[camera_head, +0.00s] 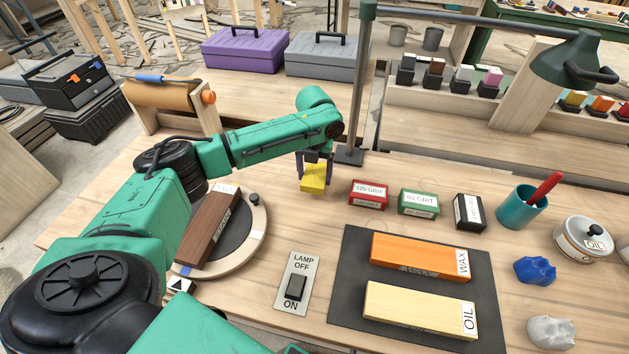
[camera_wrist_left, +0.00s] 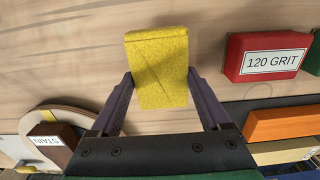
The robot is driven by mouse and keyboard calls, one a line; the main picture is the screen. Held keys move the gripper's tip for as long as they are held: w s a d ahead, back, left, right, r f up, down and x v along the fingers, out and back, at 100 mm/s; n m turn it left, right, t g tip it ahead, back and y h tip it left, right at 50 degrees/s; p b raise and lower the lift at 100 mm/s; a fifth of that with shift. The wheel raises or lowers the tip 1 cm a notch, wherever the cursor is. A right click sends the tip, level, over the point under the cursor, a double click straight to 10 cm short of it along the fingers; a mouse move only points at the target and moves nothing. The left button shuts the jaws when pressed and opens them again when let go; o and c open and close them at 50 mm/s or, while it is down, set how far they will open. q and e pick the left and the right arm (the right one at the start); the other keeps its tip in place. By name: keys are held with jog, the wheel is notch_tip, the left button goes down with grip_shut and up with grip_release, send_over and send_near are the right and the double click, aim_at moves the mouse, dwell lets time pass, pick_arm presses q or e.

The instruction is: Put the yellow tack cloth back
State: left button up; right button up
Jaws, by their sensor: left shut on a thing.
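The yellow tack cloth (camera_head: 313,178) is a folded yellow block at the middle of the workbench, left of the red 120 grit block. My left gripper (camera_head: 316,160) is above it with its fingers pointing down. In the left wrist view the tack cloth (camera_wrist_left: 158,66) sits between the two fingers of my left gripper (camera_wrist_left: 160,88), which are shut on its sides. Bare wood shows around the cloth; I cannot tell whether it touches the bench. My right gripper is not in view.
The red 120 grit block (camera_head: 369,194), green 80 grit block (camera_head: 418,203) and a black block (camera_head: 467,211) stand in a row to the right. A lamp post (camera_head: 357,90) rises just behind. A turntable (camera_head: 250,237) and lamp switch (camera_head: 296,284) are nearer.

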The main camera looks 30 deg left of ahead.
aim_at(314, 175)
pick_arm(q)
notch_tip(314, 175, down, 4)
jog(key=shift+r, duration=0.25)
jog(key=o, duration=1)
notch_tip(314, 175, up, 12)
jog(key=shift+r+b, duration=0.1)
jog(key=shift+b, duration=0.6)
